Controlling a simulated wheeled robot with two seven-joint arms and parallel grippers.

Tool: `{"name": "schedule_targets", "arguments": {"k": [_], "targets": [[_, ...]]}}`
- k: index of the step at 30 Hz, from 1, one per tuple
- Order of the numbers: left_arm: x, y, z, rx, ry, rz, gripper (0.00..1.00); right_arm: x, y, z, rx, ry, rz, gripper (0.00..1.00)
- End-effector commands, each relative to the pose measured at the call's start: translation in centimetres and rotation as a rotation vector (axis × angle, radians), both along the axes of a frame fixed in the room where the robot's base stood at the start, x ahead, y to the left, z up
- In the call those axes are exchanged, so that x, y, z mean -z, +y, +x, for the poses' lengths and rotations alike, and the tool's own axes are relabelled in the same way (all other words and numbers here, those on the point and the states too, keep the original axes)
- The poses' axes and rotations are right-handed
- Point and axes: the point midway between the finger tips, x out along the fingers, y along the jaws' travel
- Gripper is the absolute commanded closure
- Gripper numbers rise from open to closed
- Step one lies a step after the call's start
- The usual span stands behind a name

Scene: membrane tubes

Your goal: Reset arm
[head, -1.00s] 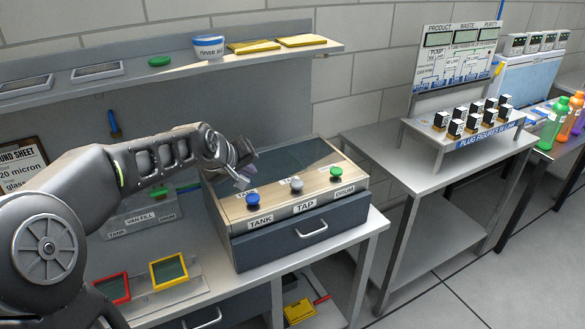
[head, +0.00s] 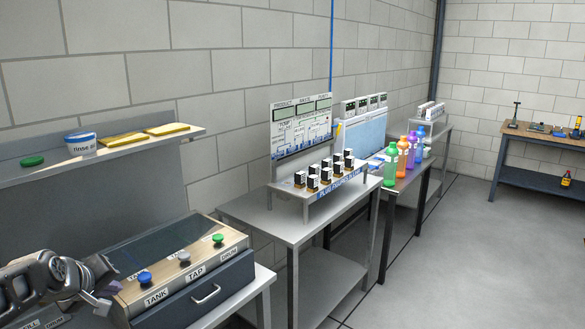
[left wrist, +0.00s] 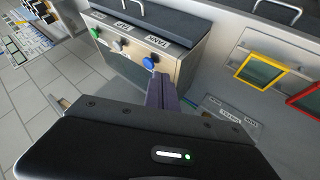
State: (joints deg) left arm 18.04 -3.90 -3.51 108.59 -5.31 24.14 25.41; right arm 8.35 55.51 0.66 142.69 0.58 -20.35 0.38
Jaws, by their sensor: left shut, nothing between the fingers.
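My left gripper (head: 108,297) is at the lower left of the head view, beside the left end of the valve box. It is shut and empty. In the left wrist view its closed fingers (left wrist: 160,92) point toward the box (left wrist: 178,68), near the blue TANK knob (left wrist: 150,62). I cannot tell whether they touch it. The wooden-topped box (head: 190,268) carries a blue TANK knob (head: 145,278), a grey TAP knob (head: 184,257) and a green DRUM knob (head: 218,239). My right gripper is not in view.
A shelf (head: 30,178) above holds a rinse bowl (head: 80,142) and yellow pads (head: 167,129). A table (head: 270,226) to the right bears a rack of black-and-white blocks (head: 325,178). Colored bottles (head: 391,165) stand beyond. The floor (head: 440,260) at right is clear.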

Motion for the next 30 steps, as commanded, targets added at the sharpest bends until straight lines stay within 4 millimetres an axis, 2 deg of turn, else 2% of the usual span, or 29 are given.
{"name": "schedule_targets", "arguments": {"k": [3,6,11,14,20,23,24,26,27,29,30], "targets": [[-0.8,0.4,0.8,0.024,-0.046,0.057,1.00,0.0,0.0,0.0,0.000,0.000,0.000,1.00],[-0.5,0.2,1.3,0.047,-0.078,0.098,1.00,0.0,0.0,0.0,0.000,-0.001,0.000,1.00],[3.0,-1.6,2.1,0.100,-0.076,0.134,1.00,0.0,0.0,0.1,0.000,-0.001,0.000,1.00],[5.7,-3.1,2.4,0.139,-0.060,0.145,1.00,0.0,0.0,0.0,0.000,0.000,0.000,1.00],[13.2,-7.8,2.2,0.236,0.001,0.148,1.00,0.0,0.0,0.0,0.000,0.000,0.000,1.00],[18.4,-11.4,1.0,0.307,0.054,0.138,1.00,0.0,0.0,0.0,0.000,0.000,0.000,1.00],[20.9,-13.2,0.2,0.343,0.082,0.132,1.00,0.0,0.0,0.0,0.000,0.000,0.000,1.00],[24.7,-16.0,-1.6,0.396,0.128,0.119,1.00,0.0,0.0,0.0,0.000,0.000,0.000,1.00],[27.1,-17.9,-3.0,0.433,0.160,0.109,1.00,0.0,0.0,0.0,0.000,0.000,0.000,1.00],[30.4,-20.7,-5.5,0.487,0.210,0.092,1.00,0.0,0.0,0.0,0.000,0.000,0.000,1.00],[32.4,-22.5,-7.4,0.522,0.245,0.077,1.00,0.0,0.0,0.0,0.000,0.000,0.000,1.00]]}}
